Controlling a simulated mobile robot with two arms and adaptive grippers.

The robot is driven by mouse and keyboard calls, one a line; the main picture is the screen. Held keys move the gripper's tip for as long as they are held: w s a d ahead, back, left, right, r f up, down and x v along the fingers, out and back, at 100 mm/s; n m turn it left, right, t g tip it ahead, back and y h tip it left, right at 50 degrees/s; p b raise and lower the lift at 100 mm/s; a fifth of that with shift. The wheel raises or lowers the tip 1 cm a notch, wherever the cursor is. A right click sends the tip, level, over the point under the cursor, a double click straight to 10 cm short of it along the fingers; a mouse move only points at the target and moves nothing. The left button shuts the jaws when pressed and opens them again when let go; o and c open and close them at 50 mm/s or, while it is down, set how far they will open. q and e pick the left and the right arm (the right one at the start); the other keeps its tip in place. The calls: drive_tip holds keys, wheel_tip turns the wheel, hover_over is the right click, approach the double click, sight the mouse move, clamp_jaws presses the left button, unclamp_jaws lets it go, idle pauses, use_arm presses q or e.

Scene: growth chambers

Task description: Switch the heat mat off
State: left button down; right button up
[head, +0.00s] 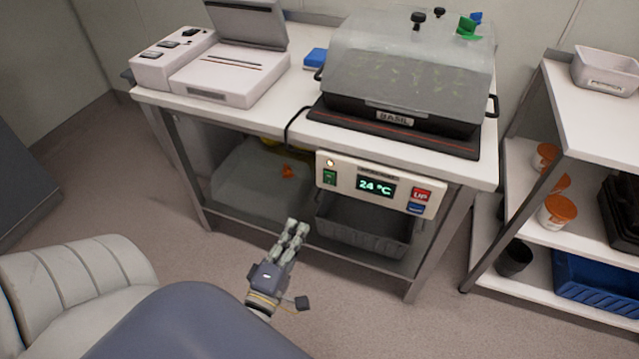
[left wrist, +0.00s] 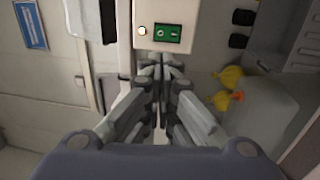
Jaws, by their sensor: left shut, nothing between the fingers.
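The heat mat (head: 318,113) is a black flat mat with a red line on the white bench, under the propagator tray labelled BASIL. Its control box (head: 345,181) hangs on the bench's front edge. The display (head: 375,187) reads 24 °C, with red UP (head: 421,195) and blue (head: 416,209) buttons at its right. A green rocker switch (head: 329,177) sits at its left end below a lit lamp (head: 330,163). The switch (left wrist: 167,33) and lamp (left wrist: 142,31) also show in the left wrist view. My left gripper (head: 298,226) is shut and empty, below and in front of the switch, apart from it.
The propagator tray (head: 400,103) with a clear lid stands on the mat. A white machine (head: 228,72) is at the bench's left. A grey crate (head: 362,229) and clear bin (head: 250,172) sit on the lower shelf. A shelf unit (head: 585,130) stands right.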

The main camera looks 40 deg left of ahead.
use_arm(q)
approach(324, 172)
drive_tip(key=x, duration=0.2)
drive_tip(key=f+x, duration=0.1)
drive_tip(key=x, duration=0.2)
drive_tip(key=shift+w+a, duration=0.2)
drive_tip(key=shift+a, duration=0.05)
drive_tip(key=shift+w+a, duration=0.2)
drive_tip(key=shift+w, duration=0.5)
use_arm(e)
drive_tip(key=shift+r, duration=0.3)
use_arm(q)
drive_tip(key=shift+r, duration=0.1)
use_arm(e)
drive_tip(key=shift+r, duration=0.1)
use_arm(q)
drive_tip(key=shift+w+r, duration=0.15)
drive_tip(key=shift+w, duration=0.1)
use_arm(e)
drive_tip(key=shift+f, duration=0.6)
drive_tip(key=shift+s, duration=0.1)
